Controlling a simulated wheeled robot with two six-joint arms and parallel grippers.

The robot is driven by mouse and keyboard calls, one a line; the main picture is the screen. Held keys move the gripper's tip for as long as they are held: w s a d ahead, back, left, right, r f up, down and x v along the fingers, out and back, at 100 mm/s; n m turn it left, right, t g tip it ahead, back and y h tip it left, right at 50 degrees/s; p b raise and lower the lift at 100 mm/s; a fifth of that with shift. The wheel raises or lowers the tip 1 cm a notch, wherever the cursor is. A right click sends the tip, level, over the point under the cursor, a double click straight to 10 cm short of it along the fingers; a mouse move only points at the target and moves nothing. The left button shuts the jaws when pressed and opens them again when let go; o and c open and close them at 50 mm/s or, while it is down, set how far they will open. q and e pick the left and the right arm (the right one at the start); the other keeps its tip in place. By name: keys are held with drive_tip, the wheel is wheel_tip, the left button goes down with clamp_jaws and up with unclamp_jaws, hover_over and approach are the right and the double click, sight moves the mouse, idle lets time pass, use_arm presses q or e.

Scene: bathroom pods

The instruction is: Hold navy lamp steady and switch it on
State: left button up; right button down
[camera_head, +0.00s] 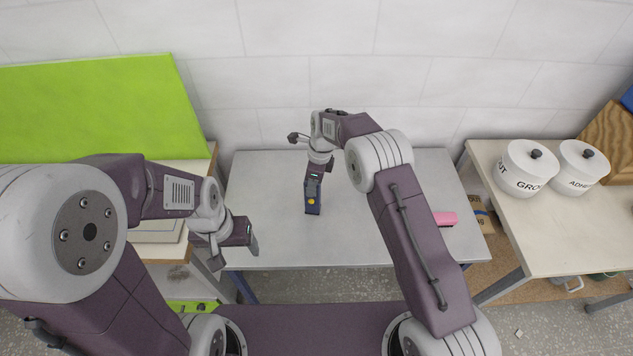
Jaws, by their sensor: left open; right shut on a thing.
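I cannot tell whether the lamp touches the table. My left gripper (236,255) is open and empty at the table's front left edge, to the left of and nearer than the lamp, apart from it.
A pink block (445,218) lies at the grey table's (360,238) right side, partly beside my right arm. Two white lidded pots (526,168) stand on the right table. A lime green panel (100,105) stands at the left. The table around the lamp is clear.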

use_arm(q)
drive_tip(key=shift+r, duration=0.1)
use_arm(e)
drive_tip(key=shift+f, duration=0.3)
idle(0.3)
drive_tip(key=c, duration=1)
unclamp_jaws()
clamp_jaws()
use_arm(q)
clamp_jaws()
idle(0.5)
idle(0.9)
